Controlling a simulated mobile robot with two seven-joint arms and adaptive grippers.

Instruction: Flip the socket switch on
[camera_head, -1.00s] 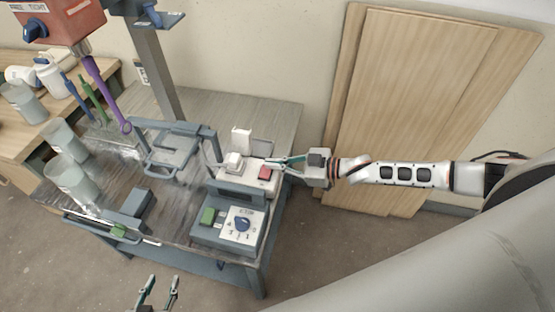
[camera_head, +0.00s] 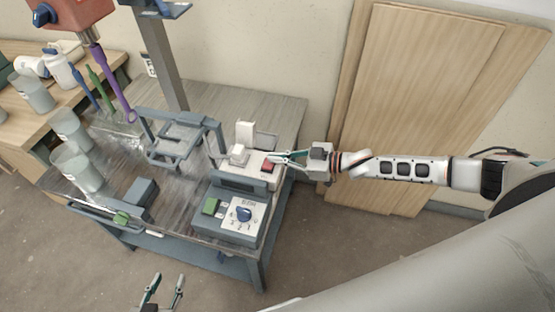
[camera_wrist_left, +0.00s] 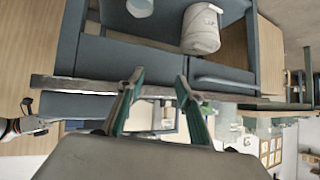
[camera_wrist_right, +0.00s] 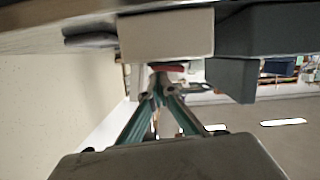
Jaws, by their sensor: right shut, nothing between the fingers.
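The socket is a pale box (camera_head: 255,160) with a white plug standing in it and a red switch (camera_head: 268,167) at its right end. My right gripper (camera_head: 274,158) is shut and empty, its tips right beside the red switch. In the right wrist view the pale box (camera_wrist_right: 166,36) is above the shut fingertips (camera_wrist_right: 160,88), with a sliver of the red switch (camera_wrist_right: 171,68) just behind them. I cannot tell whether they touch, or which way the switch is tilted. My left gripper (camera_head: 164,290) is open and empty, low in front of the table; it also shows in the left wrist view (camera_wrist_left: 156,88).
A grey control box (camera_head: 230,213) with a green button and blue dial stands in front of the socket. A grey frame stand (camera_head: 178,145) is to its left. Several translucent beakers (camera_head: 77,167) stand further left. Wooden boards (camera_head: 420,100) lean on the wall behind my right arm.

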